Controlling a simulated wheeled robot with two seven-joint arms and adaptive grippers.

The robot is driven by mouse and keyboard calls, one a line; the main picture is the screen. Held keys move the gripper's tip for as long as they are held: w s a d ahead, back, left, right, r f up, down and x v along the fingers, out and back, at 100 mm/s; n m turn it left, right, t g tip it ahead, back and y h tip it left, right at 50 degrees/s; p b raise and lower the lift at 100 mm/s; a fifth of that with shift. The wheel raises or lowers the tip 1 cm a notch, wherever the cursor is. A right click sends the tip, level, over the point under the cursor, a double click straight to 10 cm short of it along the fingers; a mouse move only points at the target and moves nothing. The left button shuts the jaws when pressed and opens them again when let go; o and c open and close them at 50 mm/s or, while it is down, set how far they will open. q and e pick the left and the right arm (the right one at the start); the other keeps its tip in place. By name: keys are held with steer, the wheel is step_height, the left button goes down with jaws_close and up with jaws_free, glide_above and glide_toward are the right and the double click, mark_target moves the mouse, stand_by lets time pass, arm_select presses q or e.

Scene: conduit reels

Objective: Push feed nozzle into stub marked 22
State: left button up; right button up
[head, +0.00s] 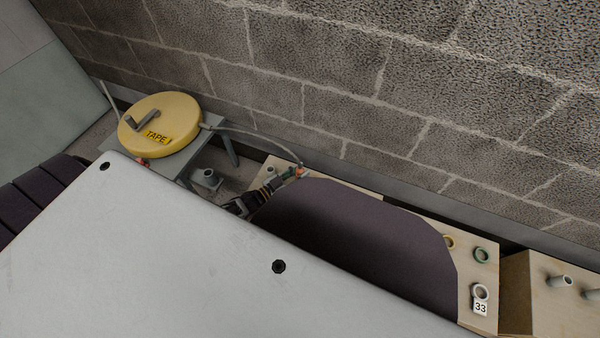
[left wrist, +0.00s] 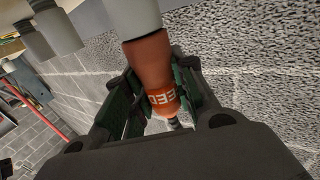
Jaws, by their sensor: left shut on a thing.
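My left gripper (head: 285,180) is shut on the orange feed nozzle (head: 300,172) above the pale board, near the wall. In the left wrist view the nozzle (left wrist: 152,68) sits between the green-lined fingers (left wrist: 165,100), with part of its "FEED" lettering showing. Its upper end meets a grey cylinder (left wrist: 132,15) at the top edge; I cannot tell whether it is inside or in front of it. A stub marked 33 (head: 481,292) shows at the right of the board. No mark 22 is readable. My right gripper is out of view.
A yellow reel marked TAPE (head: 160,125) stands on a grey stand at left, with a grey hose (head: 255,133) running to the nozzle. The block wall (head: 400,90) is close behind. More stubs stand on a box (head: 560,280) at right. My arm hides much of the board.

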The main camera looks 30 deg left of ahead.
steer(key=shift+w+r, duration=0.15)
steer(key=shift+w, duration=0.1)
arm_select(q)
steer(key=o, duration=1.1)
steer(key=shift+c, duration=0.2)
steer(key=shift+o, duration=0.3)
steer(key=o, duration=0.5)
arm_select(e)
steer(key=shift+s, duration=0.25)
